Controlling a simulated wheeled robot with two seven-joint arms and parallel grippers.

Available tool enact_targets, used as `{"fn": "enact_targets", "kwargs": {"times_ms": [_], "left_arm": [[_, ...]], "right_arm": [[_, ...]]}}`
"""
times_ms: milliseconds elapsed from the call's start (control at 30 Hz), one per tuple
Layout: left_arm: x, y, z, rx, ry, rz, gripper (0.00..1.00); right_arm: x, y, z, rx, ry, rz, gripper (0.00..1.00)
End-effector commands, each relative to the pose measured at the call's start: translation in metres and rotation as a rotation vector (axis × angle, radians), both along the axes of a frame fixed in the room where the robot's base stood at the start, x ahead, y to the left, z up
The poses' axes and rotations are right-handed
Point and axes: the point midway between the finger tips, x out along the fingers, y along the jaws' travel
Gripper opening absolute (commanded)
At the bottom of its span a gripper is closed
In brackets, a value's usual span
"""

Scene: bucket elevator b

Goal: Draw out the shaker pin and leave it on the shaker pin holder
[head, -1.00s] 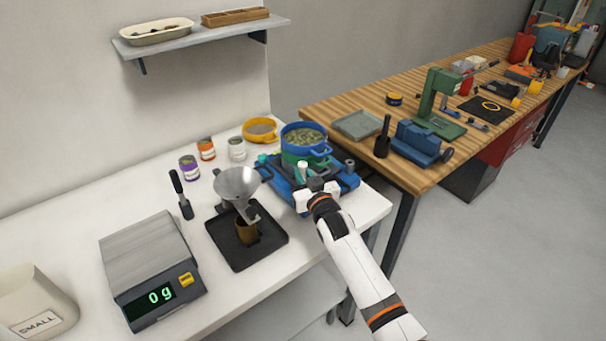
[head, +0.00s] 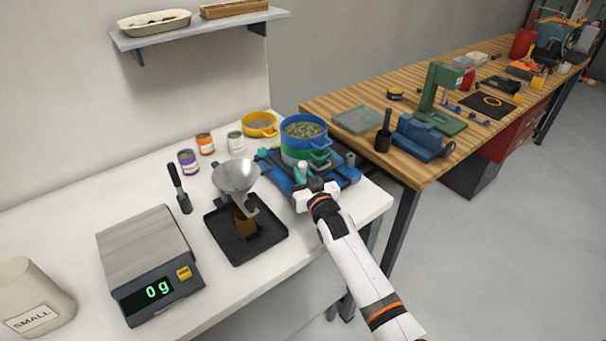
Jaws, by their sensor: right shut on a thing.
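The shaker is a blue base (head: 285,187) carrying stacked sieves, a blue one (head: 303,131) on top of a green one (head: 300,154). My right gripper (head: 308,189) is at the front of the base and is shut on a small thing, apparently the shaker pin. A pale teal upright piece (head: 301,172) shows just behind the jaws; I cannot tell whether it is part of the pin. The jaws and wrist hide most of what is held. I cannot make out the pin holder for certain. My left gripper is out of view.
A funnel (head: 237,177) stands over a black tray (head: 218,236) left of my right arm. A scale (head: 148,262) reads 0 g. Small jars and a yellow sieve (head: 260,125) stand behind. A wooden bench (head: 345,101) is to the right, past a gap.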

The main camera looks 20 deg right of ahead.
Motion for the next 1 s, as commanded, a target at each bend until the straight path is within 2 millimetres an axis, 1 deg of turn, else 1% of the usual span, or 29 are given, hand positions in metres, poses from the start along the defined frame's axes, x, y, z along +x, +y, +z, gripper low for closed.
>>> {"fn": "enact_targets", "kwargs": {"times_ms": [633,667,700,800,1000], "left_arm": [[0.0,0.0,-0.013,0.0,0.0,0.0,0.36],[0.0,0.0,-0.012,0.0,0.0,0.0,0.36],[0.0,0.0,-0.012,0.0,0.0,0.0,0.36],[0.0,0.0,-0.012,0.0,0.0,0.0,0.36],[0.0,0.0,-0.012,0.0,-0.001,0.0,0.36]], "right_arm": [[0.0,0.0,-0.017,0.0,-0.001,0.0,0.0],[0.0,0.0,-0.015,0.0,-0.001,0.0,0.21],[0.0,0.0,-0.015,0.0,-0.001,0.0,0.27],[0.0,0.0,-0.015,0.0,-0.001,0.0,0.41],[0.0,0.0,-0.016,0.0,0.0,0.0,0.41]]}}
